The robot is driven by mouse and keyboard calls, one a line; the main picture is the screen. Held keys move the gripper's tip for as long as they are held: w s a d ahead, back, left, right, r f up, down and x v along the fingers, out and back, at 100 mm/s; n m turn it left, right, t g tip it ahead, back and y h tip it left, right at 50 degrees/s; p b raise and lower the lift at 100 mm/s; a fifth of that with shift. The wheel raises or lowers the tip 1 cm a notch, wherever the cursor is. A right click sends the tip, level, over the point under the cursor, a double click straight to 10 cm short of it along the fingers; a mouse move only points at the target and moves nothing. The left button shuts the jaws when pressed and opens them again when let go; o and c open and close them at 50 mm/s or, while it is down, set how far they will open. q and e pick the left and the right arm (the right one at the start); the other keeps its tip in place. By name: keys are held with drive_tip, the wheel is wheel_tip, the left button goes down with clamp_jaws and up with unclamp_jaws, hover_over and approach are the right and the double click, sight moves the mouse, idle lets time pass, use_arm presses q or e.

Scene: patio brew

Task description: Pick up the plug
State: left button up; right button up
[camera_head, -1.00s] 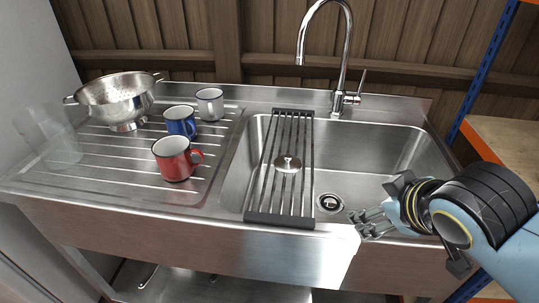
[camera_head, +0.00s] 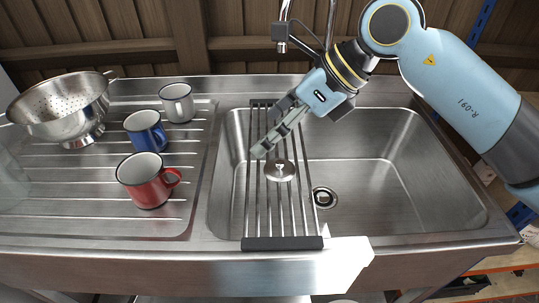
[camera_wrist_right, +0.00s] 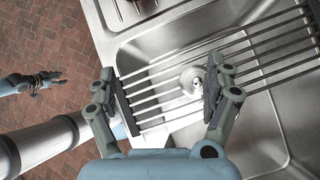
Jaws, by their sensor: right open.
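The plug (camera_head: 280,170) is a round metal disc with a small knob on top. It lies on the dark-barred rack (camera_head: 283,243) that spans the left part of the sink. My right gripper (camera_head: 266,146) is over the rack just behind the plug, with its fingers pointing down and left. In the right wrist view the gripper (camera_wrist_right: 160,78) is open and empty. There the plug (camera_wrist_right: 192,80) shows between the fingers, closer to the right one. My left gripper (camera_wrist_right: 45,80) shows small in the right wrist view, away over the brick floor; its jaws are unclear.
The sink basin (camera_head: 385,185) has a drain hole (camera_head: 324,197) right of the rack. A tap rises behind, partly hidden by my arm. On the left drainboard are a red mug (camera_head: 147,185), a blue mug (camera_head: 146,131), a grey mug (camera_head: 177,103) and a metal colander (camera_head: 62,108).

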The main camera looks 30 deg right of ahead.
sight(281, 162)
drive_tip(key=d+f+h, duration=0.1)
drive_tip(key=f, duration=0.1)
drive_tip(key=d+f+g+h, duration=0.1)
drive_tip(key=d+f, duration=0.1)
drive_tip(key=d+f+h, duration=0.1)
drive_tip(key=f, duration=0.1)
drive_tip(key=shift+w+d+f+g, duration=0.15)
drive_tip(key=shift+w+d+g, duration=0.2)
drive_tip(key=shift+g, duration=0.05)
drive_tip(key=shift+d+p+x, duration=0.15)
drive_tip(key=shift+p+x, duration=0.2)
drive_tip(key=shift+x, duration=1.2)
drive_tip(key=shift+d+p+x, duration=0.15)
drive_tip(key=shift+p+x, duration=0.2)
drive_tip(key=shift+x, duration=1.2)
drive_tip(key=shift+w, duration=0.15)
drive_tip(key=c, duration=1.2)
